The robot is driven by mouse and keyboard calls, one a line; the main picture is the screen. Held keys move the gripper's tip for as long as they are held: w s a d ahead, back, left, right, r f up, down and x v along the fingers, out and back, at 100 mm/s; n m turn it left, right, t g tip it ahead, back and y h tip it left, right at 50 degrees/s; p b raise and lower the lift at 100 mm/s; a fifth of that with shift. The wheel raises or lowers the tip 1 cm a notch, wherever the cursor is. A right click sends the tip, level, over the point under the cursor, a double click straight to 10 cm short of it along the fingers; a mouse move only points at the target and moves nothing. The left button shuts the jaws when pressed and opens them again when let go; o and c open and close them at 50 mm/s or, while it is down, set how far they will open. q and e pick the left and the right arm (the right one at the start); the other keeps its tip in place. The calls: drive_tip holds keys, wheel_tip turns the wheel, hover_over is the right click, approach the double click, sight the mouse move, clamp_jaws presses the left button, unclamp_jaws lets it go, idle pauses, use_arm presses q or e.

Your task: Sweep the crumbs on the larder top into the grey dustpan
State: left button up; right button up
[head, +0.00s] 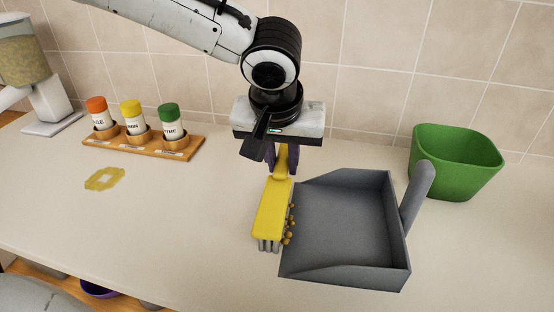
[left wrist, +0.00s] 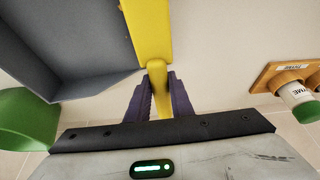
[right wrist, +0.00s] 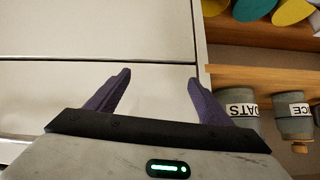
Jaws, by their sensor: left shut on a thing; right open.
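My left gripper (head: 283,160) is shut on the handle of a yellow brush (head: 272,208), which it holds down at the larder top (head: 190,215). The left wrist view shows purple fingers (left wrist: 159,98) on both sides of the yellow handle (left wrist: 158,78). Several small orange-brown crumbs (head: 290,225) lie in a line between the brush and the open mouth of the grey dustpan (head: 345,222). The dustpan lies to the right of the brush, its handle (head: 417,195) pointing right. The visible pan floor looks empty. My right gripper (right wrist: 158,82) is open and empty in the right wrist view.
A green bin (head: 455,165) stands at the back right. A wooden rack (head: 150,145) with orange, yellow and green-capped jars is at the back left. A yellowish patch (head: 104,178) marks the top at left. The right wrist view shows shelves with labelled jars (right wrist: 240,105).

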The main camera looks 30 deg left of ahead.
use_arm(q)
clamp_jaws()
drive_tip(key=shift+w+d+r+b, duration=0.1)
drive_tip(key=shift+w+d+b, duration=0.2)
drive_tip(key=shift+d, duration=0.35)
drive_tip(key=shift+w+d+r+b, duration=0.1)
drive_tip(key=shift+w+d+b, duration=0.15)
drive_tip(key=shift+d, duration=0.4)
drive_tip(key=shift+d+f, duration=0.1)
drive_tip(key=shift+w+d+b, duration=0.3)
drive_tip(key=shift+d+b, duration=0.1)
drive_tip(key=shift+d, duration=0.45)
drive_tip(key=shift+d, duration=0.15)
drive_tip(key=shift+w+d, duration=0.35)
drive_tip(key=shift+d, duration=0.3)
drive_tip(key=shift+r, duration=0.2)
